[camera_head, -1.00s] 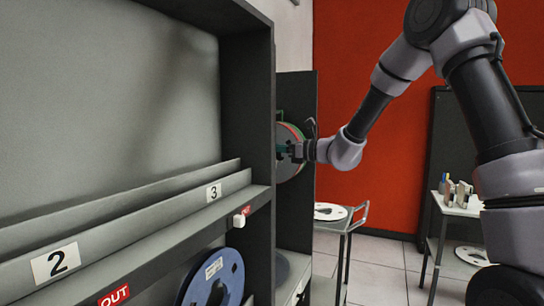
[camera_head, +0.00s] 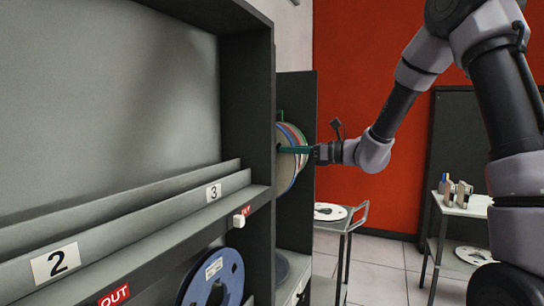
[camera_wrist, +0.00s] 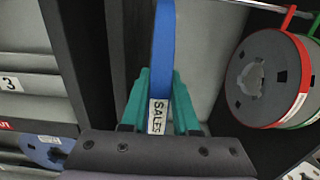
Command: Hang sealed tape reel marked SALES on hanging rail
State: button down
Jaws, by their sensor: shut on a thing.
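The blue reel marked SALES (camera_wrist: 162,45) stands edge-on to the wrist view, with its white label between my fingers. My gripper (camera_wrist: 160,75) has teal fingers shut on its rim. In the head view my gripper (camera_head: 298,150) is at the tall cabinet beyond the near rack, where several reels overlap and I cannot separate them clearly. The hanging rail (camera_wrist: 262,5) crosses the top right of the wrist view. A red-rimmed reel (camera_wrist: 268,80) and a green-rimmed reel (camera_wrist: 312,98) hang there by hooks, to the right of the held reel. The held reel's top is cut off.
The near rack's dark upright (camera_head: 248,110) stands left of the cabinet. Another blue reel (camera_head: 213,282) stands in its lower bay. A trolley (camera_head: 345,224) carries a white reel below my gripper. A small table (camera_head: 465,208) stands at right.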

jog(key=v, duration=1.4)
jog(key=shift+d, duration=0.3)
dwell(0.5)
